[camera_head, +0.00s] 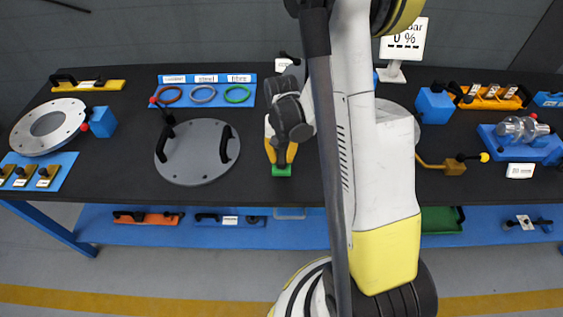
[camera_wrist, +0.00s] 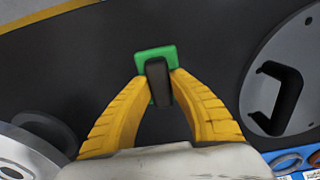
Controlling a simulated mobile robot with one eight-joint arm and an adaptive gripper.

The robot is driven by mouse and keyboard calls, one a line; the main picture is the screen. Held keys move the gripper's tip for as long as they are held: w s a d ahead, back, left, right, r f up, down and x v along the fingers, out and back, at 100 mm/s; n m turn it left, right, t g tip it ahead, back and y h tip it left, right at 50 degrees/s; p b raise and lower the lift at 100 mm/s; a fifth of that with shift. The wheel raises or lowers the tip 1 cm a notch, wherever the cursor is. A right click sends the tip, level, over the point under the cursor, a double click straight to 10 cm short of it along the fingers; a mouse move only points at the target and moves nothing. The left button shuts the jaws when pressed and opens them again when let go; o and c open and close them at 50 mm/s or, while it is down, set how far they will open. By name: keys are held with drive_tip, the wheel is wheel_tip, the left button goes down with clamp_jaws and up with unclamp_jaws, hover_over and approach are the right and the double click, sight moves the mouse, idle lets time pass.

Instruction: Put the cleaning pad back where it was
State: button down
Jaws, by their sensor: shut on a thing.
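The cleaning pad is green with a black grip on top. In the head view the green pad (camera_head: 281,170) shows below my gripper (camera_head: 280,155), near the front edge of the black table. In the wrist view the yellow fingers of my gripper (camera_wrist: 160,88) are closed on the black grip of the pad (camera_wrist: 143,54). I cannot tell whether the pad touches the table. Part of the pad is hidden by its grip and the fingers.
A grey disc with two black handles (camera_head: 190,166) lies left of my gripper. A blue board with coloured rings (camera_head: 205,78) lies behind it. A flanged ring (camera_head: 47,121) is far left. My arm hides part of the table right of the gripper. A lower blue shelf (camera_head: 200,236) holds tools.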

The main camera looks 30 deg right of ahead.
sight(281, 156)
drive_tip(key=shift+f, duration=0.9)
drive_tip(key=shift+f+b, duration=0.1)
drive_tip(key=shift+b, duration=0.2)
drive_tip(key=c, duration=1.3)
unclamp_jaws()
drive_tip(key=shift+o, duration=0.2)
wheel_tip(281, 156, up, 12)
drive_tip(key=p, duration=0.4)
drive_tip(key=shift+p, duration=0.35)
drive_tip(key=s+a+r+n+t, duration=0.3)
drive_tip(key=s+a+r, duration=0.2)
drive_tip(key=r, duration=0.3)
drive_tip(key=s+a+r+n+t, duration=0.3)
drive_tip(key=s+a+r+t, duration=0.1)
drive_tip(key=a+r, duration=0.4)
drive_tip(key=shift+s+a+r+n, duration=0.2)
drive_tip(key=shift+s+r+n, duration=0.3)
drive_tip(key=shift+s, duration=0.4)
